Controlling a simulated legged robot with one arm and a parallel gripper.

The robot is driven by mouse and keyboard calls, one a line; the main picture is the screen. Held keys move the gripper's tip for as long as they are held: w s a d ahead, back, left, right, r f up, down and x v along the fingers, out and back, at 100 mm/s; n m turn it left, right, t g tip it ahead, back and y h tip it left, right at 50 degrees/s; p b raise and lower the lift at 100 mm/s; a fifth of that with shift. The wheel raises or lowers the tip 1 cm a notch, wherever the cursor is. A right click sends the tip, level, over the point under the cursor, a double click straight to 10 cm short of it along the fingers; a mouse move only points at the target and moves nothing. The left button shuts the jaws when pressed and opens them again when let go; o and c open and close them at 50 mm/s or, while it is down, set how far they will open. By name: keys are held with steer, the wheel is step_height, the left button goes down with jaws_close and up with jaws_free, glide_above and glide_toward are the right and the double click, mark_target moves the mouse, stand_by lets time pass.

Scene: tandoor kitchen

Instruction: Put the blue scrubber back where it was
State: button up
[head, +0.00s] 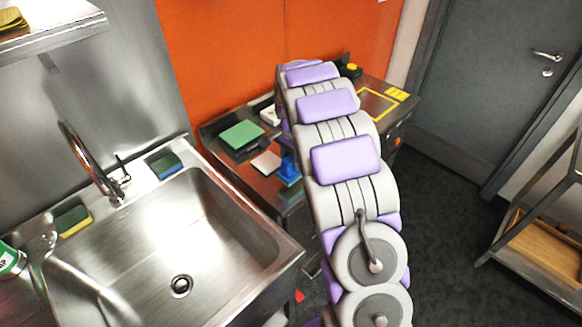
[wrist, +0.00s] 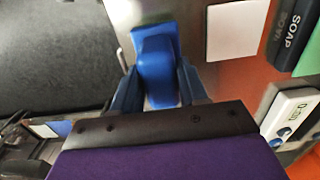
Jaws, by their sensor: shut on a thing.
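The blue scrubber (wrist: 157,62) is between the fingers of my gripper (wrist: 157,88) in the wrist view. My gripper is shut on it; the fingers stand at its left and right sides. In the head view the blue scrubber (head: 290,172) shows beside my arm, over the steel table (head: 238,165) to the right of the sink. I cannot tell whether its underside touches the tabletop. My arm hides part of the table, and the gripper is barely distinguishable in the head view.
A white square (head: 265,163) lies beside the scrubber; it also shows in the wrist view (wrist: 237,30). A green block (head: 241,134) is farther back. A dark soap item (wrist: 290,35) and a white display device (wrist: 290,116) are close by. The sink (head: 175,245) is left, with sponges on its rim.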

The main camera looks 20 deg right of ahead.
steer(key=shift+w+f+b, duration=0.2)
steer(key=shift+f+b, duration=0.55)
steer(key=shift+f, duration=1.05)
steer(key=o, duration=0.9)
steer(key=shift+r, duration=0.1)
steer(key=shift+o, duration=0.2)
step_height(320, 180, up, 12)
steer(key=p, duration=0.3)
steer(key=shift+s+r, duration=0.1)
steer(key=shift+s, duration=0.15)
steer(key=s+a+r+n, duration=0.1)
steer(key=s+a+n, duration=0.3)
steer(key=s, duration=1)
steer(key=s+a+r+n+g, duration=0.1)
steer(key=s+a+n, duration=0.3)
steer(key=s, duration=1)
steer(key=s+a+r+n, duration=0.3)
steer(key=s+a+n, duration=0.1)
steer(key=s, duration=1)
steer(key=shift+s+n+g, duration=0.25)
steer(key=shift+n+g, duration=0.15)
steer(key=shift+n, duration=0.4)
